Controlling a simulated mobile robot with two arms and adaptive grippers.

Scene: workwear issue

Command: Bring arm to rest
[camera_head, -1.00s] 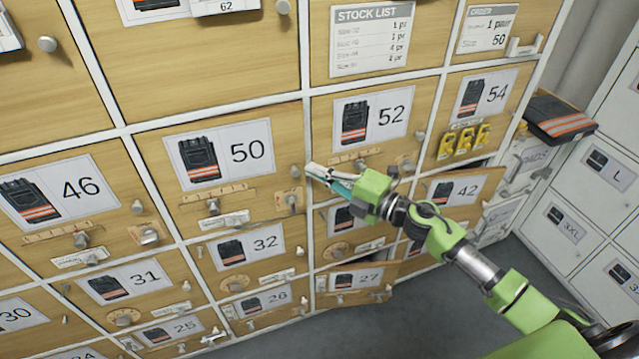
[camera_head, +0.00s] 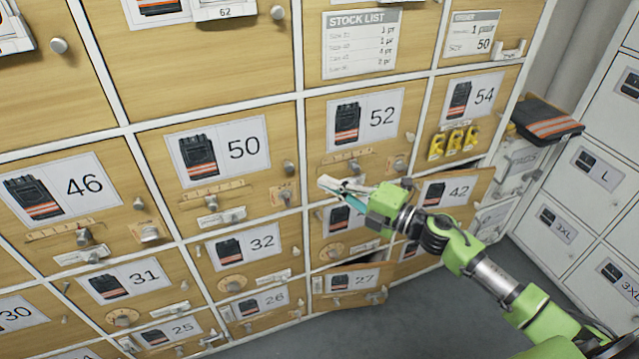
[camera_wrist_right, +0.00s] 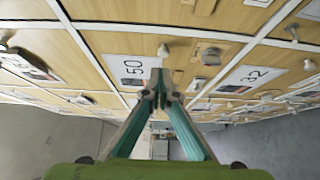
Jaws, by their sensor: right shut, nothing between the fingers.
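My right arm comes in from the lower right in the head view. My right gripper (camera_head: 330,186) is shut and empty, in front of the locker wall below door 52 (camera_head: 366,118) and to the right of door 50 (camera_head: 223,148). In the right wrist view the fingertips (camera_wrist_right: 158,80) meet with nothing between them, and door 50 shows behind them. Whether they touch the wall is hard to tell. My left gripper is not in view.
Door 42 (camera_head: 458,192) and door 27 (camera_head: 350,283) stand ajar. Dark folded workwear with orange stripes (camera_head: 548,124) lies on a white unit at right. Knobs stick out from the doors. Grey floor (camera_head: 420,318) is clear at lower right.

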